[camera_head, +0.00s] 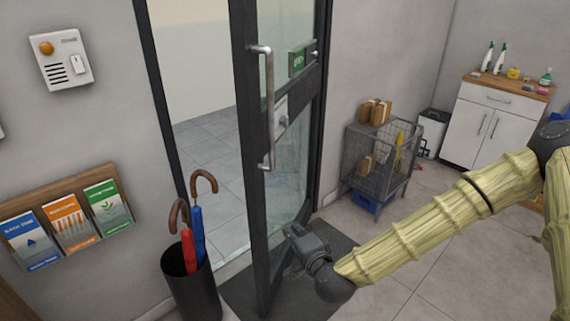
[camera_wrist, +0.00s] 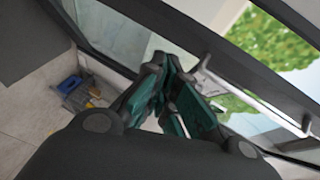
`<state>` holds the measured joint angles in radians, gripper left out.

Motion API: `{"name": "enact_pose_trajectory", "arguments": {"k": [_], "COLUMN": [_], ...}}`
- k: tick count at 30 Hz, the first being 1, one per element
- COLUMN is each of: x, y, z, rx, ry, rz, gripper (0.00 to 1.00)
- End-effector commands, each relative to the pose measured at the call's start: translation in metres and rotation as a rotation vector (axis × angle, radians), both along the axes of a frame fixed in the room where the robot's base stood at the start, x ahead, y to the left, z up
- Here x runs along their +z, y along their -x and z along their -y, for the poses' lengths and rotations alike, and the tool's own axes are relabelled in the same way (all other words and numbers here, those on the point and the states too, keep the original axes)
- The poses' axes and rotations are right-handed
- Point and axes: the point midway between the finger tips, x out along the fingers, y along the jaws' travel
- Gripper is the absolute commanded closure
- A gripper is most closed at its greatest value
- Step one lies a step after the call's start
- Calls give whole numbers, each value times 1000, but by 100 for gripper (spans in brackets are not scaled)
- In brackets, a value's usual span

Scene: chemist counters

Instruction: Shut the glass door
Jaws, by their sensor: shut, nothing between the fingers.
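The glass door (camera_head: 259,215) stands ajar in the head view, swung into the room, with a dark frame and a clear pane. A long metal pull handle (camera_head: 269,100) runs upright along its free edge, and a green sign sits on it higher up. My gripper (camera_head: 293,232) is low beside the door, on its room side, with its fingers shut and empty. In the wrist view the fingers (camera_wrist: 170,70) point towards the dark door frame (camera_wrist: 265,72), with a pale metal bar (camera_wrist: 250,98) to their right. I cannot tell whether the fingers touch the door.
An umbrella stand (camera_head: 191,284) with umbrellas stands left of the door, below a leaflet rack (camera_head: 65,187). A wire cage cart (camera_head: 378,165) with boxes stands right of the doorway. A white cabinet (camera_head: 492,122) is at the back right. A dark mat (camera_head: 238,292) lies under the door.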

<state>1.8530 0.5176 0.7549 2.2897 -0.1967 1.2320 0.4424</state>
Motion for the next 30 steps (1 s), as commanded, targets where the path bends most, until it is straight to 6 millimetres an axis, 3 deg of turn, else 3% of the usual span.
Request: {"name": "enact_pose_trajectory", "arguments": {"k": [1, 3, 6, 9, 17, 30], "x": [30, 64, 99, 118, 124, 123], "y": [-18, -36, -52, -59, -81, -150], "z": [6, 13, 22, 26, 22, 1], "rx": [-46, -94, -141, -164, -170, -168], "ry": [-63, -137, -211, -248, -257, -255], "rz": [48, 104, 158, 187, 195, 193], "gripper": [100, 100, 100, 100, 100, 100]}}
